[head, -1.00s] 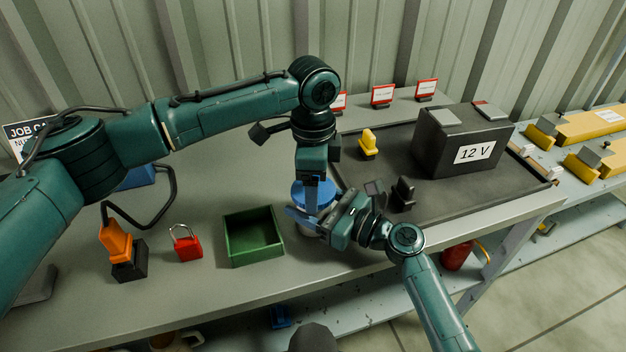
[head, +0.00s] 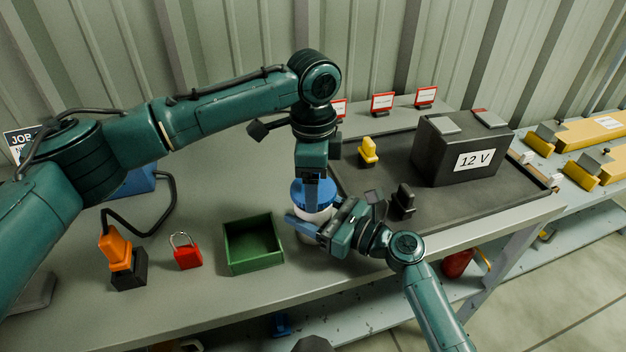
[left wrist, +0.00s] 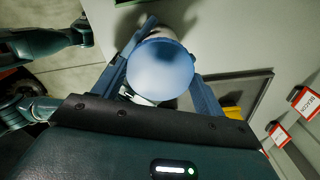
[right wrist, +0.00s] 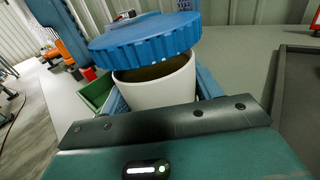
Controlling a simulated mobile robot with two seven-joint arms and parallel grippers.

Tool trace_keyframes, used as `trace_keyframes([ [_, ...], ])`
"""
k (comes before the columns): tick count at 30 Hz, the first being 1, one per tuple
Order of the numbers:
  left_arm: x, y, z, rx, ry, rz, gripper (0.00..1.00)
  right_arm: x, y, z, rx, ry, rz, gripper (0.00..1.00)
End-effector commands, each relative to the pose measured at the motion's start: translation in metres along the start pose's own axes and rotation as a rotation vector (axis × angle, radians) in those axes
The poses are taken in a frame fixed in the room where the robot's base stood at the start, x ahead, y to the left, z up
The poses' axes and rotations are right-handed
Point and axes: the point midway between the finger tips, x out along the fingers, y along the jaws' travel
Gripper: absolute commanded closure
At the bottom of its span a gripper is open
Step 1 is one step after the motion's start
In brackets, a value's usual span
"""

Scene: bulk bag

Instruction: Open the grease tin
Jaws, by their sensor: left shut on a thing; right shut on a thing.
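The grease tin has a white body (right wrist: 160,84) and a blue ribbed lid (right wrist: 146,40). In the right wrist view the lid is tilted above the body, and a gap shows the open mouth with a brownish inside. My left gripper (head: 312,196) comes down from above and is shut on the lid, which also shows from above in the left wrist view (left wrist: 160,68). My right gripper (head: 312,222) is shut on the body from the side, low over the bench. The far part of the rim is hidden behind the lid.
A green open box (head: 254,246), a red padlock (head: 187,252) and an orange-handled black item (head: 122,262) stand left of the tin. A dark mat (head: 460,200) bears the 12 V battery (head: 460,145), a yellow piece (head: 368,152) and a black piece (head: 403,200).

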Motion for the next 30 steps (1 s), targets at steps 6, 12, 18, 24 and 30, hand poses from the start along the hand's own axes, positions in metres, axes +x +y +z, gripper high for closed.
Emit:
trace_keyframes([
  [6, -0.013, 0.0, -0.001, 0.0, 0.002, -0.002, 0.56, 0.0, 0.0, 0.0, 0.0, 0.001, 0.0, 1.0],
  [12, -0.037, 0.0, -0.001, 0.001, 0.002, -0.002, 0.56, 0.0, 0.0, -0.001, 0.0, 0.001, 0.0, 1.0],
  [18, -0.04, 0.0, 0.0, 0.0, 0.0, 0.0, 0.56, 0.0, 0.0, -0.001, 0.0, 0.001, 0.0, 1.0],
  [24, -0.04, 0.0, 0.0, 0.0, 0.0, 0.0, 0.56, 0.0, 0.0, 0.0, 0.0, 0.001, 0.0, 0.24],
  [30, -0.04, 0.0, 0.0, 0.0, 0.0, 0.0, 0.56, 0.0, 0.0, 0.0, 0.0, 0.0, 0.0, 0.11],
])
